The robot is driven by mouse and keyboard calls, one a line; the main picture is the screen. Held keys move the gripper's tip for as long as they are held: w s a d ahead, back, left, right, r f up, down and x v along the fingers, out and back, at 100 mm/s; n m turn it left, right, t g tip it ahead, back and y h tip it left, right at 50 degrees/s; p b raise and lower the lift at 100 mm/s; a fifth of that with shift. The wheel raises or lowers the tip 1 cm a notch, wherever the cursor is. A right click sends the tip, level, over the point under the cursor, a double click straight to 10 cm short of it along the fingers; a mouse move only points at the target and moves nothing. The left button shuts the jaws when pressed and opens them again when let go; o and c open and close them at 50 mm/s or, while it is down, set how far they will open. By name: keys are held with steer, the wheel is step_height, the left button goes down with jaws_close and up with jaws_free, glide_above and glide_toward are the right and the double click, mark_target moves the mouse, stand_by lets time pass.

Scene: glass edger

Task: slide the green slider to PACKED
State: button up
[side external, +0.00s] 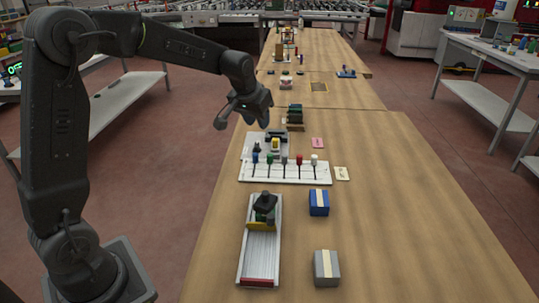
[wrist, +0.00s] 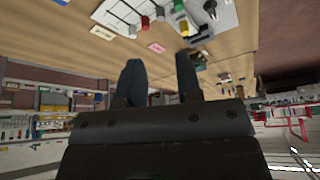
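A white slider board (side external: 285,174) lies on the bench with a row of several coloured knobs along its far side. Dark slots run from the knobs towards the near edge. The wrist view shows a small green patch (wrist: 178,5) by a yellow piece, at the upper edge. No PACKED label is readable. My gripper (side external: 259,117) is above and beyond the board, apart from it. Its two fingers (wrist: 159,62) are open with nothing between them.
A pink card (side external: 318,143) lies behind the board. The bench's right side is clear.

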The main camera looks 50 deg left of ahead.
steer(key=n, duration=0.1)
glide_toward(270, 155)
steer(key=x, duration=0.9)
steer(key=shift+w+f, duration=0.1)
steer(key=shift+f, duration=0.1)
steer(key=shift+c, duration=0.4)
steer(key=shift+g, duration=0.3)
jaws_close()
